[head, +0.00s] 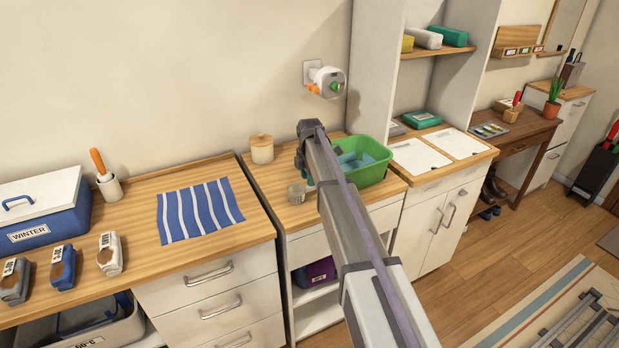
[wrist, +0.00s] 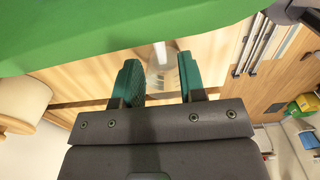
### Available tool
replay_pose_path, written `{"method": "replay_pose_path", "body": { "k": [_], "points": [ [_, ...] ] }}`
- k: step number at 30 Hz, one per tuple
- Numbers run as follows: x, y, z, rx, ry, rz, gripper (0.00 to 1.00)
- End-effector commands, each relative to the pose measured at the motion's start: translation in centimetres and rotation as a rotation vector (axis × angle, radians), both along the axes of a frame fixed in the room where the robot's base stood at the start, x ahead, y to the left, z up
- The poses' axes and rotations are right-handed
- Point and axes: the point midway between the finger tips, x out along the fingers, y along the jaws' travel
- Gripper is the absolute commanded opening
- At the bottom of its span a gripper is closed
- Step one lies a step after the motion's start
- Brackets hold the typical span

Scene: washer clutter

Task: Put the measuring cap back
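A small clear cup (head: 297,193), which looks like the measuring cap, stands on the wooden counter left of the green basin. My gripper (head: 304,172) is over the counter beside the basin, close to the cup; my arm hides part of it in the head view. In the wrist view my gripper (wrist: 160,84) has its two green-padded fingers spread apart. A clear, faint cup shape (wrist: 163,72) shows between them, with a gap visible on both sides. I cannot tell its exact depth relative to the fingertips. No matching container for the cap is clear to me.
The green basin (head: 377,171) with bluish contents stands right of my gripper; its side (wrist: 110,30) fills the wrist view's top. A wood-lidded jar (head: 262,149) stands behind the cup. A purple box (head: 316,272) sits on the shelf below. A striped cloth (head: 199,210) lies left.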

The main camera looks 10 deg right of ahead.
Motion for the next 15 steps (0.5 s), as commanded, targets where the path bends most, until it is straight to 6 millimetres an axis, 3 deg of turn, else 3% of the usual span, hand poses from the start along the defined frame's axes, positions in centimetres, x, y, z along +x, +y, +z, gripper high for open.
{"method": "replay_pose_path", "body": {
  "k": [1, 6, 13, 15],
  "points": [
    [0.0, 0.0, 2.9, 0.0, 0.0, 0.0, 0.37],
    [0.0, 0.0, 6.6, 0.0, 0.0, 0.0, 0.37],
    [-0.2, 0.0, 7.1, 0.0, 0.0, -0.005, 0.37],
    [-1.8, 0.3, 7.0, 0.0, 0.0, -0.06, 0.37]
  ]
}}
